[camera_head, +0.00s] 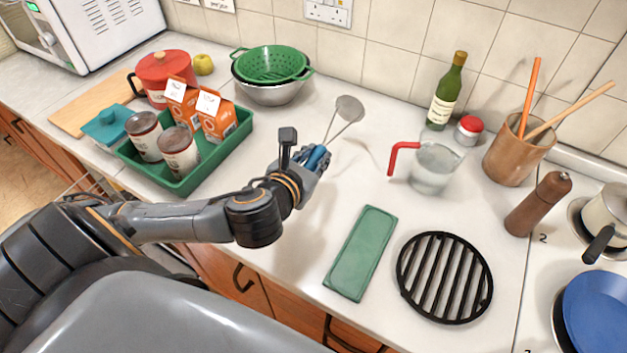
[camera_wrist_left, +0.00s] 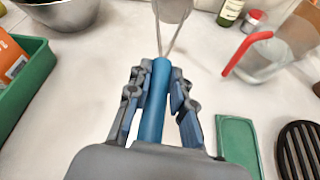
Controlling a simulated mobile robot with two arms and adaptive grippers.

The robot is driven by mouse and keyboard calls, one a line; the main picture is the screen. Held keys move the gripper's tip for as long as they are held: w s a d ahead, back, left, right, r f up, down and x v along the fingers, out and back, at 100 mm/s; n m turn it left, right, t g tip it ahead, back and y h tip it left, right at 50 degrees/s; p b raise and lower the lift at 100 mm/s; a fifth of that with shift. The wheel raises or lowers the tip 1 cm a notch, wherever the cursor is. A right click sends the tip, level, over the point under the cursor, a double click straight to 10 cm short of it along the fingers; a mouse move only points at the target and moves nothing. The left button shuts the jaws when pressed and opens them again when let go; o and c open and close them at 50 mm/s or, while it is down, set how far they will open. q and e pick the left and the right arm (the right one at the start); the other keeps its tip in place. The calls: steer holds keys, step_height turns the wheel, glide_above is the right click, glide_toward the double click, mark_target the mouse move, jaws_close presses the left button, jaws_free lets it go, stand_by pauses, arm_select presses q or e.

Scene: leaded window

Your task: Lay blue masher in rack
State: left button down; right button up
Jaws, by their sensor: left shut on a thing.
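The blue masher has a blue handle (camera_wrist_left: 154,105) and two metal wires leading to a flat grey head (camera_head: 350,108). My left gripper (camera_head: 314,160) is shut around the handle, and the head points away from me toward the back wall. The masher is over the counter, between the green crate and the glass jug; I cannot tell its exact height. Part of the handle is hidden by the fingers in the head view. No thing is clearly a rack; a round black slatted grate (camera_head: 445,277) lies on the counter at the front right. My right gripper is not in view.
A green crate (camera_head: 190,185) with cans and cartons stands at the left. A glass jug (camera_head: 435,168) with a red handle, a green bottle (camera_head: 447,92) and a utensil pot (camera_head: 515,155) are at the back right. A flat green slab (camera_head: 361,252) lies left of the grate.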

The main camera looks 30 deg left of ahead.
arm_select(q)
steer(key=shift+w+a+f+b, duration=0.15)
steer(key=shift+f+b, duration=0.2)
steer(key=shift+f, duration=0.15)
steer(key=shift+w+a+f+b, duration=0.1)
steer(key=shift+w+f+b, duration=0.05)
steer(key=shift+f+b, duration=0.25)
steer(key=w+a+f, duration=0.1)
steer(key=w+f, duration=0.1)
steer(key=shift+w+a+f, duration=0.1)
steer(key=shift+a+f, duration=0.2)
steer(key=shift+a, duration=0.05)
steer(key=f, duration=0.3)
steer(key=shift+w+a+f, duration=0.15)
steer(key=shift+w+a, duration=0.05)
steer(key=shift+a, duration=0.05)
steer(key=shift+f, duration=0.3)
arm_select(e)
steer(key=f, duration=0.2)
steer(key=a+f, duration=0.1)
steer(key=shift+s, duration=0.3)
arm_select(q)
steer(key=shift+f, duration=0.1)
steer(key=c, duration=1.2)
jaws_free()
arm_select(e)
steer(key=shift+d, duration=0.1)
